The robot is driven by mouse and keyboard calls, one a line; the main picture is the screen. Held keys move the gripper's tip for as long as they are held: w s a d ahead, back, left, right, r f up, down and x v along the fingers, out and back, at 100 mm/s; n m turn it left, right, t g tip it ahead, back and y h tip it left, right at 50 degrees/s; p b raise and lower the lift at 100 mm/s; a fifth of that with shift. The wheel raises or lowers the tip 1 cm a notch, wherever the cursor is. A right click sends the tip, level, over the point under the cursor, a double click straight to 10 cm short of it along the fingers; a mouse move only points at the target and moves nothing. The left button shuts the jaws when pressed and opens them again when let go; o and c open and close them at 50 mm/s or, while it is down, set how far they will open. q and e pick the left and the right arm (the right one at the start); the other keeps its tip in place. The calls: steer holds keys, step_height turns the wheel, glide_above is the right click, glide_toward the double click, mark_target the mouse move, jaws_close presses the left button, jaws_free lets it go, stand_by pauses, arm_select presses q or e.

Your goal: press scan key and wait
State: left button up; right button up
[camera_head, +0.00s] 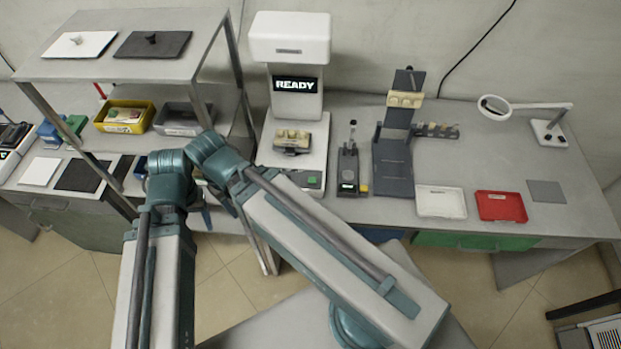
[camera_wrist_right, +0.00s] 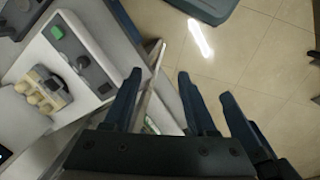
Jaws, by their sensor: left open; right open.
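The white scanner (camera_head: 291,40) stands on the bench, and its screen (camera_head: 296,85) reads READY. Its green scan key (camera_head: 312,180) is on the grey front panel of the base and also shows in the right wrist view (camera_wrist_right: 57,32). A tan dental cast (camera_head: 292,137) sits on the scanner's stage. My right gripper (camera_wrist_right: 160,76) is open and empty, apart from the key, with bench edge and floor beyond its fingers. It is hidden in the head view. My left gripper (camera_head: 205,212) is mostly hidden behind my arm links near the shelf front; only small blue parts show.
A metal shelf frame (camera_head: 240,80) stands left of the scanner, with yellow (camera_head: 124,116) and grey (camera_head: 183,119) bins. Right of the scanner are a small device (camera_head: 348,170), a dark stand (camera_head: 393,160), a white tray (camera_head: 441,202) and a red tray (camera_head: 501,207).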

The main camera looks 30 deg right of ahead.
steer(key=shift+c, duration=0.3)
jaws_close()
stand_by(1.6)
